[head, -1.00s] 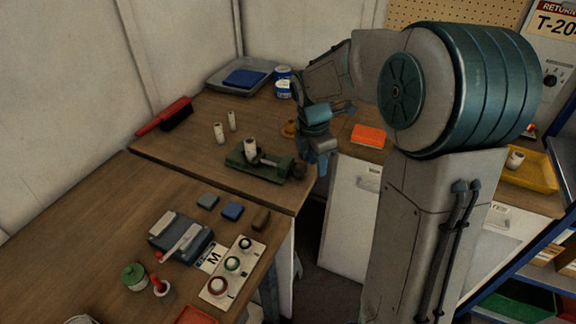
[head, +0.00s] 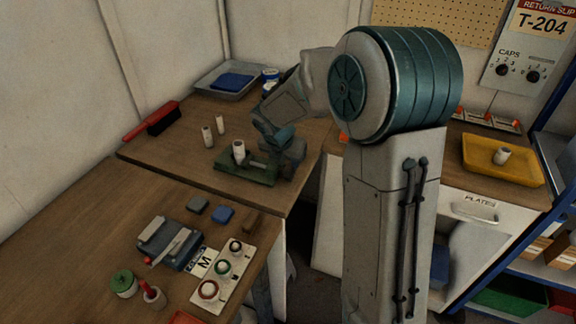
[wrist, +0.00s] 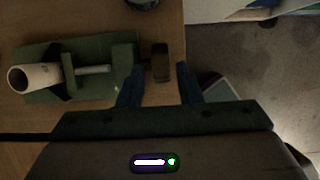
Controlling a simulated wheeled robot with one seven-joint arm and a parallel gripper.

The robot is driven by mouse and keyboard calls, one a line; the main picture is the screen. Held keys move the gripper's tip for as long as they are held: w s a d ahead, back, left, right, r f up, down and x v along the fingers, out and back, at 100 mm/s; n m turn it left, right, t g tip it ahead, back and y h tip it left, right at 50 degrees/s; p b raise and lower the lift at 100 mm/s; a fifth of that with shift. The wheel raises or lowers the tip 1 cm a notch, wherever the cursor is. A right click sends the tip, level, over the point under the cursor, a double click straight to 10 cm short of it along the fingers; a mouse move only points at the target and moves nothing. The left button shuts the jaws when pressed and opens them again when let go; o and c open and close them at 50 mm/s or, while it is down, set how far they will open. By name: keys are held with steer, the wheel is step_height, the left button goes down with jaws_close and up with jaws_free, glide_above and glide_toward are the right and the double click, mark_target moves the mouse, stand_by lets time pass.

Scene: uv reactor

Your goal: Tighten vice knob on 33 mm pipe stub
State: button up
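The green vice (head: 243,178) stands on the wooden bench, with the white pipe stub (head: 239,150) upright between its jaws. In the wrist view the vice (wrist: 95,92) lies at left, with the stub (wrist: 38,78) at its far left end and a metal screw running right. The dark vice knob (wrist: 161,62) is at the right end of the screw. My gripper (wrist: 159,76) is open, its two blue fingers on either side of the knob's near end. I cannot tell if they touch it. In the head view my wrist and gripper (head: 290,160) hide the knob.
Two loose white stubs (head: 207,136) (head: 220,124) stand behind the vice. A grey tray (head: 204,82) and a red brush (head: 151,119) lie farther back. Small blocks (head: 222,214) and a ring holder (head: 225,272) lie in front. The bench edge is just right of the knob.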

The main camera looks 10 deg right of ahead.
mark_target(289, 166)
steer(key=shift+x, duration=1.6)
jaws_close()
steer(key=shift+r+g+y+p, duration=0.25)
steer(key=shift+g+y+p, duration=0.05)
steer(key=shift+p, duration=0.75)
